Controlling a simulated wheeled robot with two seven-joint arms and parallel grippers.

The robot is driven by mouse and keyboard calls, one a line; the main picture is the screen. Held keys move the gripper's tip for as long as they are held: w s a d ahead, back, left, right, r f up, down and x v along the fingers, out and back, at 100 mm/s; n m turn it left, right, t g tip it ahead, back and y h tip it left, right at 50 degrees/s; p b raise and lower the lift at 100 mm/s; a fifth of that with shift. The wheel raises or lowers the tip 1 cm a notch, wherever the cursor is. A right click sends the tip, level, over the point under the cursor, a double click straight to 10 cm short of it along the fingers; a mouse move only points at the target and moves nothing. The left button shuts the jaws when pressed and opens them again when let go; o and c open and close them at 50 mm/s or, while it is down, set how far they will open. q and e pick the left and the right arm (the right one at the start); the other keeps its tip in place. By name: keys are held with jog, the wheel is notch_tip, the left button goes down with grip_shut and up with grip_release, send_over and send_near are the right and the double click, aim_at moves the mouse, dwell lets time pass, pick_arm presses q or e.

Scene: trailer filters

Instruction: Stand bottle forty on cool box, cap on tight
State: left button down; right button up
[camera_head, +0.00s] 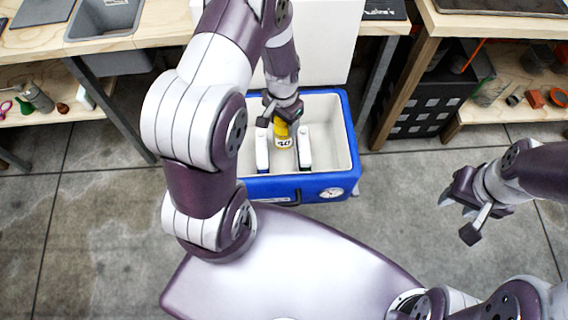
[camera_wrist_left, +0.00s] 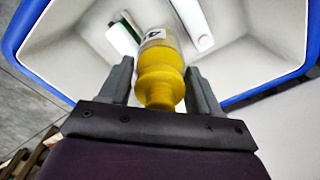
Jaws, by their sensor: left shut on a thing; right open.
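The blue cool box (camera_head: 350,150) stands open on the floor with a pale inside. Bottle forty (camera_head: 282,138), yellow with a white label reading 40, is in or just above the box, between two white bottles. My left gripper (camera_head: 280,118) reaches down over the box and is shut on bottle forty. In the left wrist view the yellow bottle (camera_wrist_left: 160,80) sits between the two fingers, its narrower ringed end toward the camera. I cannot tell whether its base touches the box floor, nor how tight the cap is. My right gripper (camera_head: 470,212) is open and empty over the floor at the right.
Two white bottles, one at the left (camera_head: 262,150) and one at the right (camera_head: 304,148), stand in the box. A white lid or panel (camera_head: 325,45) rises behind it. Wooden benches (camera_head: 110,45) flank it, with a black crate (camera_head: 420,105) at right. The front floor is clear.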

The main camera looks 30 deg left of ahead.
aim_at(283, 140)
pick_arm(q)
notch_tip(283, 140, down, 9)
jog(key=shift+f+b, duration=0.15)
jog(key=shift+b, duration=0.6)
jog(key=shift+w+f, duration=0.1)
jog(key=shift+f, duration=0.05)
jog(key=shift+f, duration=0.1)
jog(key=shift+c, duration=1.1)
grip_release()
